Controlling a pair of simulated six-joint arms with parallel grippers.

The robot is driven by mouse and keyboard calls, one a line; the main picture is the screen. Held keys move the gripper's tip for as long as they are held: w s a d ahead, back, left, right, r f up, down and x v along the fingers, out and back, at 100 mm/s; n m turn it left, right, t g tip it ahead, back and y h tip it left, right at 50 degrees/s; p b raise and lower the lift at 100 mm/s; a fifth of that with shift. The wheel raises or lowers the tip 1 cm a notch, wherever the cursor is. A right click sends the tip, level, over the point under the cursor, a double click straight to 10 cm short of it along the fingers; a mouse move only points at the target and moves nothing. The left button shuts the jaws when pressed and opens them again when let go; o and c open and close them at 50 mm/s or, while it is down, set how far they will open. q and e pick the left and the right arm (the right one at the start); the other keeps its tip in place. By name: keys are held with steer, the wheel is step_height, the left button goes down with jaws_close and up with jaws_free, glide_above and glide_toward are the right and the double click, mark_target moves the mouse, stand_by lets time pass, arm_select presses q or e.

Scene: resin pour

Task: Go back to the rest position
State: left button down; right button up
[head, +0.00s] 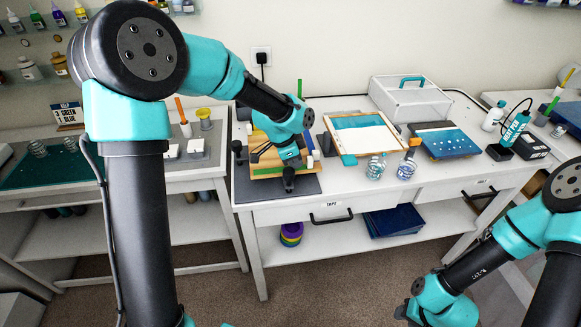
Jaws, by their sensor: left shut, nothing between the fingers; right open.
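My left arm reaches over the white table, and its gripper (289,184) is shut and empty above the front part of a dark mat (300,189). A wooden board (262,172) lies on that mat, largely hidden behind my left gripper and wrist. I cannot tell whether the fingers touch anything. My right gripper (404,313) is low at the bottom right, in front of the table and over the floor, with nothing seen in it. It is open, though its fingers are small and dark here.
Right of my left gripper stand a framed panel (345,140), clear cups (375,167) and a blue panel (450,143). A white box (410,97) stands behind them. A teal bottle-shaped device (514,129) is further right. Carpet (330,285) in front is clear.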

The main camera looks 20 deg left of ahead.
arm_select(q)
steer(key=shift+s+d+f, duration=0.1)
steer(key=shift+d+f, duration=0.05)
steer(key=shift+f, duration=0.05)
steer(key=shift+r, duration=2.6)
